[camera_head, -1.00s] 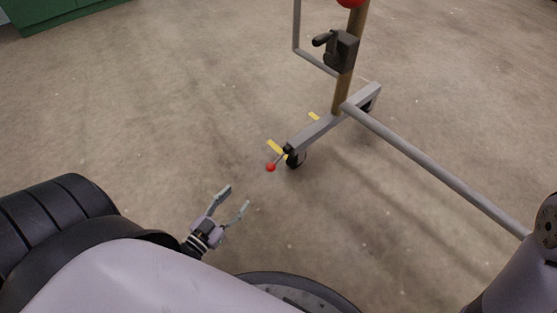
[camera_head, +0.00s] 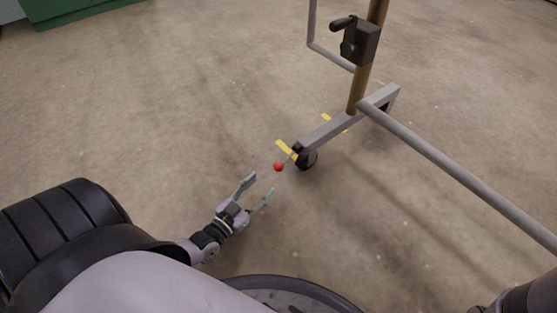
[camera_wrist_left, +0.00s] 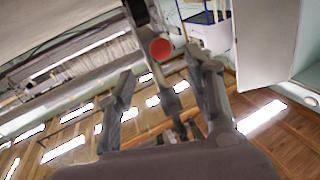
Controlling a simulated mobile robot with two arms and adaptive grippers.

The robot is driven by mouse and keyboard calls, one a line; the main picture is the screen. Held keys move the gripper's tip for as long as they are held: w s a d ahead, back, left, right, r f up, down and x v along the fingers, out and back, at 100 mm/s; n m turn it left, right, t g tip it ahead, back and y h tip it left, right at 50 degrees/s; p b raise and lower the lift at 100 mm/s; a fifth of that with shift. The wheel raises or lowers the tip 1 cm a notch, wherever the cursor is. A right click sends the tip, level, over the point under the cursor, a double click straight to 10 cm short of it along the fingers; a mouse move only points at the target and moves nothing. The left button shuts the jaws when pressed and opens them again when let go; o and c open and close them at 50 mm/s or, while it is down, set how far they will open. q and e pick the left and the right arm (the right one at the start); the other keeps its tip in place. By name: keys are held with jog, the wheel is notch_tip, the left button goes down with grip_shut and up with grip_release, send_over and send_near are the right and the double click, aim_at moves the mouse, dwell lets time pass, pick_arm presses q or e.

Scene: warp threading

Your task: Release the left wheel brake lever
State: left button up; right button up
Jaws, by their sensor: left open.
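The brake lever is a short rod with a red ball knob (camera_head: 278,167) at its end. It sticks out toward me from the black caster wheel (camera_head: 307,160) at the near end of the frame's grey foot (camera_head: 335,130). My left gripper (camera_head: 257,193) is open, its two fingers pointing at the knob, which lies a little beyond the fingertips. In the left wrist view the red knob (camera_wrist_left: 161,48) shows at the top, ahead of and between the two spread fingers (camera_wrist_left: 163,88). Nothing is between the fingers. My right gripper is not in view.
A brown post (camera_head: 365,75) with a dark crank box (camera_head: 360,42) rises from the foot. A long grey bar (camera_head: 450,172) runs to the right. The floor around the lever's left is clear.

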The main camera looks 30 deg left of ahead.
aim_at(279, 167)
pick_arm(q)
jog(key=w+b, duration=0.1)
jog(key=w, duration=0.2)
jog(key=w+b, duration=0.1)
jog(key=w, duration=0.2)
jog(key=w+b, duration=0.2)
jog(key=w, duration=0.1)
jog(key=shift+d+f, duration=0.1)
jog(key=shift+d, duration=0.15)
jog(key=shift+w, duration=0.35)
grip_shut()
